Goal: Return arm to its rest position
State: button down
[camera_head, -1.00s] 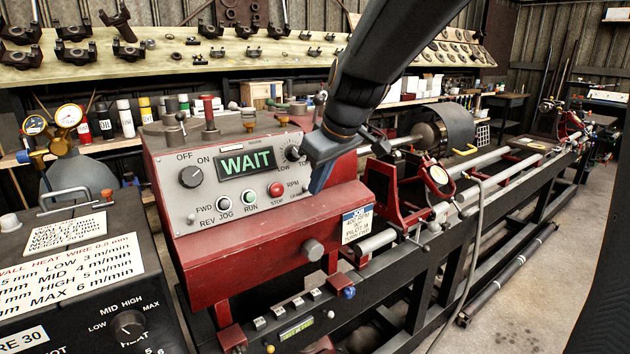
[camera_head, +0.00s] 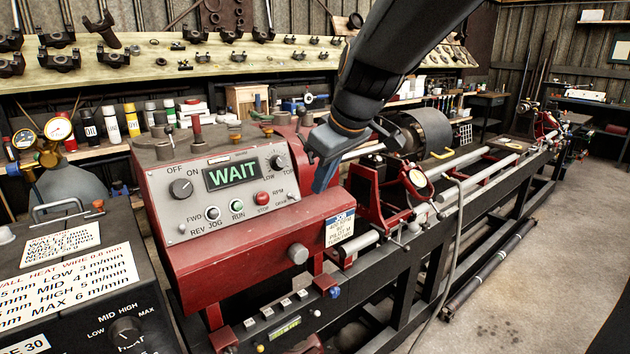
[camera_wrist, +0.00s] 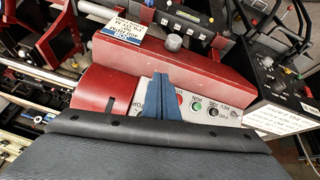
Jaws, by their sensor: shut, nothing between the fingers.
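My gripper (camera_head: 322,181) hangs from my black arm over the right end of the lathe's red headstock, in front of the chuck side of the control panel (camera_head: 222,190). Its blue fingers are together with nothing between them. They also show in the wrist view (camera_wrist: 160,82), above the panel and partly covering it. The panel's display reads WAIT (camera_head: 232,172). The green run button (camera_head: 237,207) and red stop button (camera_head: 262,198) are clear of the fingers in the head view. My arm hides part of the lathe behind it.
A grey-black welding box (camera_head: 75,240) stands at the left front. Gauges (camera_head: 58,128) on a cylinder stand behind it. The lathe bed with its dial gauge (camera_head: 418,178) runs to the right. A shelf of metal parts (camera_head: 150,65) lines the back. Open floor (camera_head: 540,270) lies at the right.

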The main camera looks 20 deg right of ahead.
jog(key=shift+s+r, duration=0.15)
jog(key=shift+s, duration=0.1)
